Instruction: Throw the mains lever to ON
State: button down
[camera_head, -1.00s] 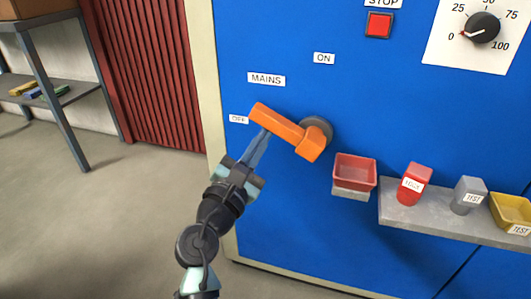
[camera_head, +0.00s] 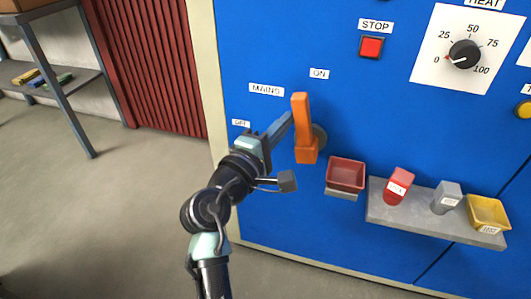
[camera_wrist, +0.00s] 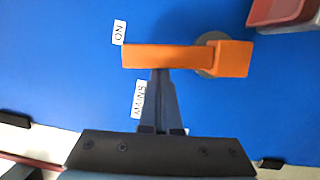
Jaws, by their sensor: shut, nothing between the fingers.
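The orange mains lever (camera_head: 302,120) is on the blue panel and stands nearly upright, its tip just below and left of the ON label (camera_head: 319,74). The MAINS label (camera_head: 266,90) and the OFF label (camera_head: 241,124) are to its left. My gripper (camera_head: 289,117) is shut and empty, with its fingertips at the left side of the lever's arm. In the wrist view the lever (camera_wrist: 165,57) lies across the picture and the shut fingertips (camera_wrist: 160,72) meet its lower edge, seemingly touching. The round pivot is partly hidden behind the lever.
A red bin (camera_head: 346,174) sits right of and below the lever. A grey shelf (camera_head: 395,218) holds a red block, a grey block and a yellow bin. A red STOP button (camera_head: 371,47) and a HEAT dial (camera_head: 464,54) are at the upper right.

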jog(key=shift+s+d+r+m+g+p, duration=0.2)
jog(key=shift+d+m+p, duration=0.15)
jog(key=shift+d+m, duration=0.15)
jog(key=shift+s+d+r+m+g+p, duration=0.15)
jog(key=shift+d+m+p, duration=0.2)
jog(key=shift+m, duration=0.25)
jog(key=shift+w, duration=0.1)
